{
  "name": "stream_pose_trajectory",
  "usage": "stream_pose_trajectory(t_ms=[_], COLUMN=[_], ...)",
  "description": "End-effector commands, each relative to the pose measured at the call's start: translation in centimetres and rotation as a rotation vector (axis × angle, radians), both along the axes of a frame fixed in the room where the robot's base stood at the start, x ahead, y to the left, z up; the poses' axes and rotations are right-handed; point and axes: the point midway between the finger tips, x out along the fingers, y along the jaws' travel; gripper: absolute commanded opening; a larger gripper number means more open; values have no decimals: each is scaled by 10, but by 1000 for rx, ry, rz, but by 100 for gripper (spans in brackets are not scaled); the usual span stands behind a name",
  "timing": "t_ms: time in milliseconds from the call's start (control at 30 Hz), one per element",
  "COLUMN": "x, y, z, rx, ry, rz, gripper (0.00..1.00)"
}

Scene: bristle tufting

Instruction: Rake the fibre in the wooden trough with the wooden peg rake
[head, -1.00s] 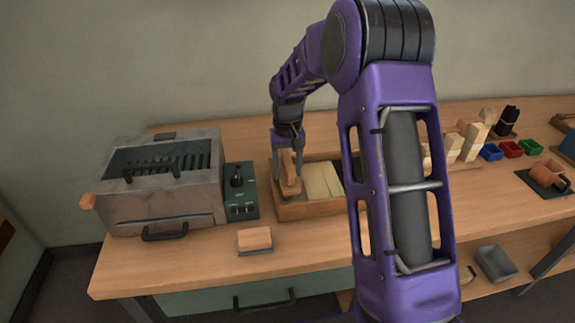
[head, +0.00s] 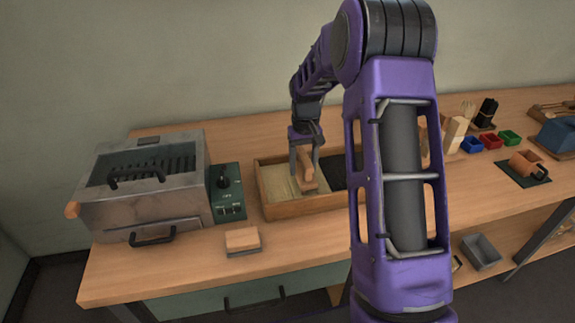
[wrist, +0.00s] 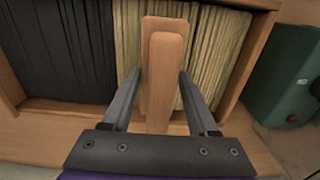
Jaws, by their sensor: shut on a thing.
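The wooden trough (head: 285,211) stands on the bench, right of the green control box. Pale fibre (head: 277,183) fills its left part and dark fibre (head: 333,172) lies to the right; in the wrist view the pale fibre (wrist: 215,60) and dark fibre (wrist: 60,50) lie in straight strands. My gripper (head: 307,170) is over the trough, shut on the wooden peg rake (head: 306,158). In the wrist view the rake (wrist: 165,75) stands between the two fingers, over the pale fibre. Its pegs are hidden, so I cannot tell how deep they reach.
A metal box with a dark grille (head: 150,185) and the green control box (head: 227,192) stand left of the trough. A wooden block brush (head: 242,240) lies in front.

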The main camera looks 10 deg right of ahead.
Motion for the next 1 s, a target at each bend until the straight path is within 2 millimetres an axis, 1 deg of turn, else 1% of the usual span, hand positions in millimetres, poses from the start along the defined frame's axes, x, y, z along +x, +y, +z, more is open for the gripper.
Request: stream_pose_trajectory(t_ms=[33,100,1000], x=[0,0,0], y=[-10,-21,-165], z=[1,1,1], rx=[0,0,-1], ry=[0,0,0], rz=[-5,-4,-4], gripper=[0,0,0])
